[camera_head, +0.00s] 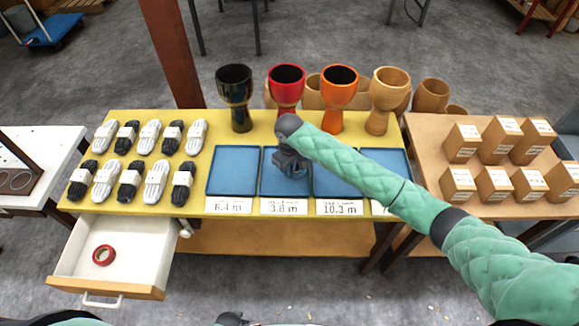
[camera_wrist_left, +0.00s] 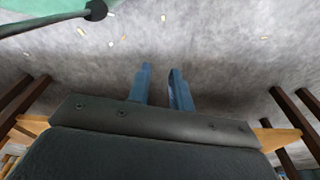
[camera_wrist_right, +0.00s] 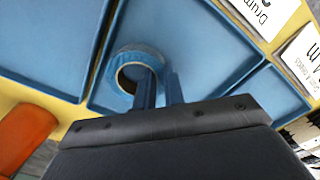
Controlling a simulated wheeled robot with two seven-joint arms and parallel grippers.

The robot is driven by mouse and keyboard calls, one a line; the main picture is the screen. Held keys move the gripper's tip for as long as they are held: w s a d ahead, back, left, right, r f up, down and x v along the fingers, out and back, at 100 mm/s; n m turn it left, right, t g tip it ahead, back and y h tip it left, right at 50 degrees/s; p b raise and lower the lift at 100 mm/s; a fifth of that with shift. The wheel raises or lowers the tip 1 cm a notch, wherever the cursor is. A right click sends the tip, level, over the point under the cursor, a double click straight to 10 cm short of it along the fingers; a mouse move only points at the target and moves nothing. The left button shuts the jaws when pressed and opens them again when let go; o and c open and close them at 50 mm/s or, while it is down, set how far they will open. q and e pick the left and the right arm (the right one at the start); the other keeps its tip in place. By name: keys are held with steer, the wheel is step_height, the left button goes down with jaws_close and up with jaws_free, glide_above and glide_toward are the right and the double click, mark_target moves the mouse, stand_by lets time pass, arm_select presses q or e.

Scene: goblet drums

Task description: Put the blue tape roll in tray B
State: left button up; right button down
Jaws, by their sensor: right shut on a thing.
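The blue tape roll (camera_wrist_right: 120,72) shows in the right wrist view at the fingertips of my right gripper (camera_wrist_right: 158,88), which is shut on its ring wall. In the head view my right gripper (camera_head: 293,170) is over the second blue tray from the left (camera_head: 268,188), labelled 3.8 m; the roll is hard to make out there. I cannot read any tray letter, nor tell whether the roll touches the tray floor. My left gripper (camera_wrist_left: 162,82) is empty, its fingers apart, with grey floor beyond.
Other blue trays (camera_head: 232,168) stand beside it on the yellow table. Goblet drums (camera_head: 234,90) stand along the back edge. Bundled ropes (camera_head: 130,172) lie at left. An open drawer (camera_head: 130,265) holds a red tape roll (camera_head: 103,256). Boxes (camera_head: 494,184) stand on the right table.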

steer(key=shift+f, duration=0.1)
steer(key=c, duration=1.5)
jaws_free()
arm_select(q)
steer(key=shift+s+f, duration=0.1)
steer(key=shift+s, duration=0.05)
